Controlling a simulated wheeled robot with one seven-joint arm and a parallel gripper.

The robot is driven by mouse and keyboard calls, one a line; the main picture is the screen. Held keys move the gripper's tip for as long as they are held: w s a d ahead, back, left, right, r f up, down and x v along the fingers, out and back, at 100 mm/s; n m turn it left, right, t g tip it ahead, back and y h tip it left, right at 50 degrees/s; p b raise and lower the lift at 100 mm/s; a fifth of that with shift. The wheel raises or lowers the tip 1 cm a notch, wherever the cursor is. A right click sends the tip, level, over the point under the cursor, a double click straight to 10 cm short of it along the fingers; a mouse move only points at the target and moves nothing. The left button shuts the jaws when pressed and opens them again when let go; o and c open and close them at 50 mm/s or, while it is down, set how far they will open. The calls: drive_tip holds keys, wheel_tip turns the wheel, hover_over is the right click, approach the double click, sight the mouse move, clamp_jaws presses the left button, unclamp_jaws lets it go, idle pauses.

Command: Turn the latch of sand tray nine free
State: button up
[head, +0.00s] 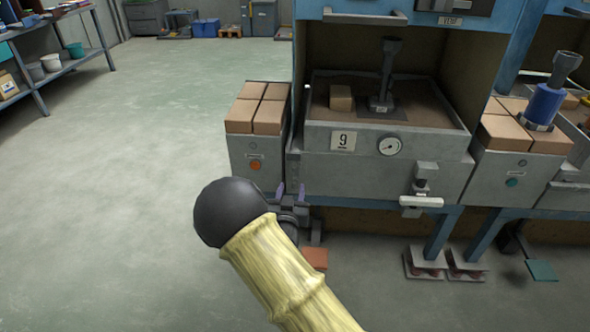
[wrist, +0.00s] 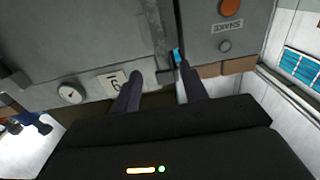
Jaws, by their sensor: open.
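Sand tray nine (head: 315,163) is a grey box of dark sand with a "9" plate on its front; its front also shows upside down in the wrist view (wrist: 70,45). A pale crossbar handle (head: 421,201) hangs low on its front right. My gripper (head: 291,190) is open at the tray's lower left corner. In the wrist view its dark fingers (wrist: 159,69) point at the seam beside the tray, with a small dark bracket (wrist: 166,76) and a blue sliver (wrist: 178,56) near the tips. I cannot tell if they touch, or which part is the latch.
A grey cabinet (head: 258,172) with bricks on top and an orange button stands just left of the tray. Another brick-topped cabinet (head: 510,178) stands at its right. A gauge (head: 389,146) is on the tray front. The floor at left is clear.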

sight(295, 166)
drive_tip(key=w+b, duration=0.2)
drive_tip(key=w, duration=0.9)
drive_tip(key=shift+w+d+b, duration=0.15)
drive_tip(key=shift+d+b, duration=0.05)
drive_tip(key=shift+b, duration=0.15)
clamp_jaws()
